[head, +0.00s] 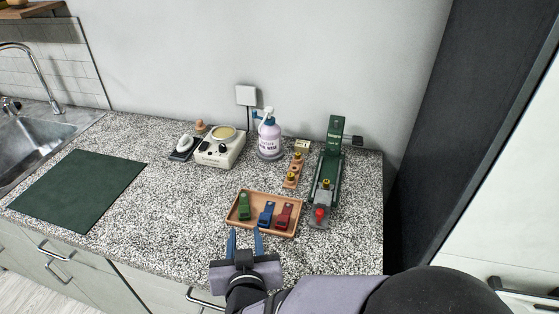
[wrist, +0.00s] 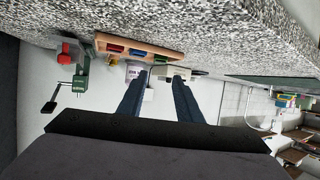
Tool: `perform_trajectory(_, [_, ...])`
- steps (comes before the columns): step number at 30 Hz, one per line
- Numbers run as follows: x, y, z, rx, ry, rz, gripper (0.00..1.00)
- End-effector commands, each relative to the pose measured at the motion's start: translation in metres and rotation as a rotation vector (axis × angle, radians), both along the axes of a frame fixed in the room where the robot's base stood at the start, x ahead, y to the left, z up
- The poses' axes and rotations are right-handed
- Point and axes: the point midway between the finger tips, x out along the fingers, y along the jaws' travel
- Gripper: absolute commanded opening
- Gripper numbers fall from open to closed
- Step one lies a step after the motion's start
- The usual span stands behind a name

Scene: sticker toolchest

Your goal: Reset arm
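My gripper (head: 245,242) is at the counter's front edge in the head view, just in front of the wooden tray. Its two blue fingers (wrist: 157,78) stand apart with nothing between them, in both views. My arm comes in from the bottom right of the head view. The wrist view looks across the counter with the scene upside down.
A wooden tray (head: 237,223) holds green, blue and red blocks. Behind it are a green press (head: 330,165), a wooden holder (head: 293,172), a pump bottle (head: 269,139) and a cream device (head: 219,151). A dark green mat (head: 78,188) lies left; counter between is clear.

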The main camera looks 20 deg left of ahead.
Motion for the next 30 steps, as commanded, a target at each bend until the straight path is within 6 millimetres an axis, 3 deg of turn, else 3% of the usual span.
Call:
perform_trajectory(8, [0.02,-0.014,0.018,0.012,0.111,0.006,0.32])
perform_trajectory(14, [0.041,-0.055,0.041,0.006,0.318,0.007,0.32])
perform_trajectory(17, [0.043,-0.087,0.052,-0.014,0.439,-0.004,0.32])
perform_trajectory(22, [0.031,-0.159,0.072,-0.07,0.656,-0.063,0.32])
perform_trajectory(30, [-0.026,-0.278,0.108,-0.177,0.981,-0.23,0.32])
